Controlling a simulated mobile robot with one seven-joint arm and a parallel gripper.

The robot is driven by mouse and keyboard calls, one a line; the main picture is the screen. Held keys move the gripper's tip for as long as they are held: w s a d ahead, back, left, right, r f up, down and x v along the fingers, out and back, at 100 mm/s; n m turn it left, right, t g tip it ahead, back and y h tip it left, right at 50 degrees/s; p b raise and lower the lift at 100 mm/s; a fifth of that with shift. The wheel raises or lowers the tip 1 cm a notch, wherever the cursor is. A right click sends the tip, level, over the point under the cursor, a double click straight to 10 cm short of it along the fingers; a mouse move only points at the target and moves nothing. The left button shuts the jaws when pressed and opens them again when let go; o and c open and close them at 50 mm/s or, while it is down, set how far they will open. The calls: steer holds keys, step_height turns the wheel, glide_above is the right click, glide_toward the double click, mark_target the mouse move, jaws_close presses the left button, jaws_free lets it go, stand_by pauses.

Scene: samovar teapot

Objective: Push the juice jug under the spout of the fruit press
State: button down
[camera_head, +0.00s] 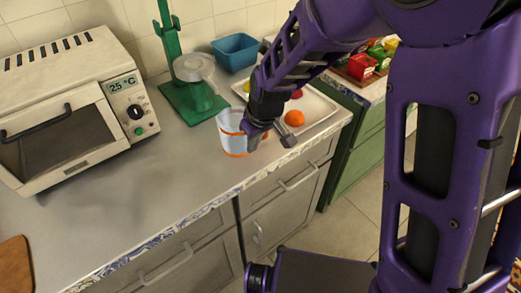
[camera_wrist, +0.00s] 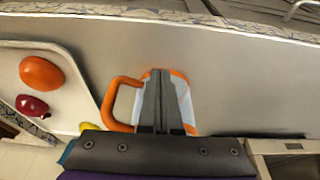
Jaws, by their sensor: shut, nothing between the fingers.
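The juice jug (camera_head: 230,142) is a clear vessel with orange rim and base. It stands upright on the counter, in front of the fruit press. The fruit press has a green stand (camera_head: 170,42), a green base and a grey bowl (camera_head: 194,68); its spout cannot be made out. My gripper (camera_head: 256,142) is at the jug's right side in the head view, hiding part of it. In the wrist view, my shut fingers (camera_wrist: 161,100) cover the jug's middle; its orange handle (camera_wrist: 118,95) shows to their left. Whether they touch is unclear.
A white tray (camera_head: 322,112) with an orange fruit (camera_head: 294,118) and other fruit lies right of the jug. A blue bin (camera_head: 236,50) stands behind. A toaster oven (camera_head: 75,105) is at left.

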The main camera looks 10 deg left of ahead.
steer(key=w+a, duration=0.2)
steer(key=a, duration=0.1)
steer(key=w+a, duration=0.2)
steer(key=w, duration=0.1)
steer(key=shift+a, duration=0.4)
steer(key=shift+s, duration=0.1)
